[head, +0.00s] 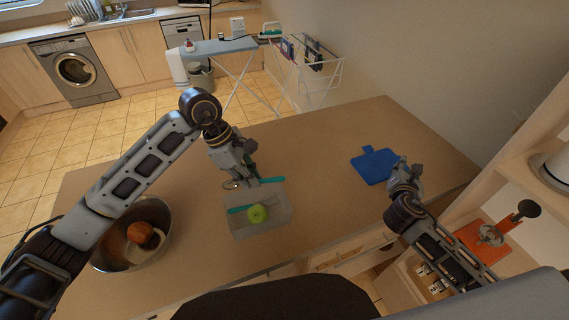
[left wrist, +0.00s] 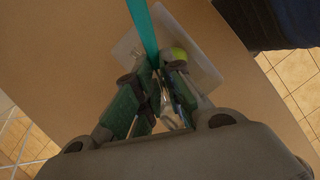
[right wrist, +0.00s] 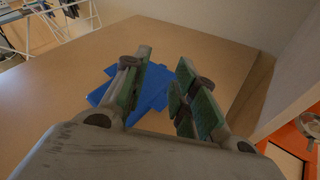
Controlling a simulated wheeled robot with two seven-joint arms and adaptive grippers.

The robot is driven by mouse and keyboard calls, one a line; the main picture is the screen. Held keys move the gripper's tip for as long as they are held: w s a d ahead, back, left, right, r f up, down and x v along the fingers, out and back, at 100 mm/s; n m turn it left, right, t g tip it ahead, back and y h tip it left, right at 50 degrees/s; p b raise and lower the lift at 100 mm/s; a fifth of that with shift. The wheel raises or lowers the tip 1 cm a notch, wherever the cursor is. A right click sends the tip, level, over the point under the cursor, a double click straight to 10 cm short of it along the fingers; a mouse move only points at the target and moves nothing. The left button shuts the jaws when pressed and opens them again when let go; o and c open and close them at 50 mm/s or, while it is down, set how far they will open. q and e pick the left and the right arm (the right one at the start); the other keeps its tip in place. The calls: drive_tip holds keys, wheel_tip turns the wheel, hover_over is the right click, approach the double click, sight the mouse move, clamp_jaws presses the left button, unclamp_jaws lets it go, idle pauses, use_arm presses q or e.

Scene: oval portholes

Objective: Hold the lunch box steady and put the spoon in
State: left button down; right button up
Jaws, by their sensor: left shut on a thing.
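The lunch box (head: 279,219) is a pale translucent tray near the middle of the counter, with a green apple (head: 257,214) inside; it also shows in the left wrist view (left wrist: 205,68). My left gripper (head: 250,183) is just behind the box, shut on the spoon. The spoon's teal handle (left wrist: 143,30) sticks out past the fingertips, and a shiny metal part (left wrist: 169,108) shows between the fingers. Another teal strip (head: 238,209) lies at the box's left side; I cannot tell what it is. My right gripper (right wrist: 165,75) is open and empty, apart from the box.
A blue board with a tab (head: 373,166) lies on the counter (head: 320,150) beside my right gripper. A metal bowl (head: 160,245) holding a round orange-brown item stands at the left. Shelves with an orange board (head: 478,240) are at the right. The counter between box and blue board is clear.

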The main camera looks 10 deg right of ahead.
drive_tip(key=w+a+r+t+y, duration=0.5)
drive_tip(key=w+a+r+t, duration=0.1)
drive_tip(key=w+a+r, duration=0.25)
drive_tip(key=w+a+r+n+g+y, duration=0.1)
drive_tip(key=a+r+n+y, duration=0.45)
drive_tip(key=a+y, duration=0.55)
drive_tip(key=w+a+r+n+g+y, duration=0.2)
drive_tip(key=a+r+n+y, duration=0.5)
drive_tip(key=a, duration=0.6)
drive_tip(key=s+a+f+n+g, duration=0.25)
drive_tip(key=s+a+g, duration=0.2)
drive_tip(key=g, duration=0.35)
drive_tip(key=s+a+f+n+g, duration=0.1)
drive_tip(key=s+a+f+g, duration=0.25)
drive_tip(key=a+g, duration=0.3)
drive_tip(key=d+f+m+h, duration=0.1)
drive_tip(key=d+f+h, duration=0.2)
drive_tip(key=f+h, duration=0.2)
drive_tip(key=w+d+f+m+h, duration=0.1)
drive_tip(key=d+f+h, duration=0.2)
drive_tip(key=f+h, duration=0.2)
drive_tip(key=h, duration=0.3)
drive_tip(key=shift+w+f+m+g, duration=0.15)
drive_tip(key=shift+f+m+g, duration=0.05)
drive_tip(key=shift+m+g, duration=0.15)
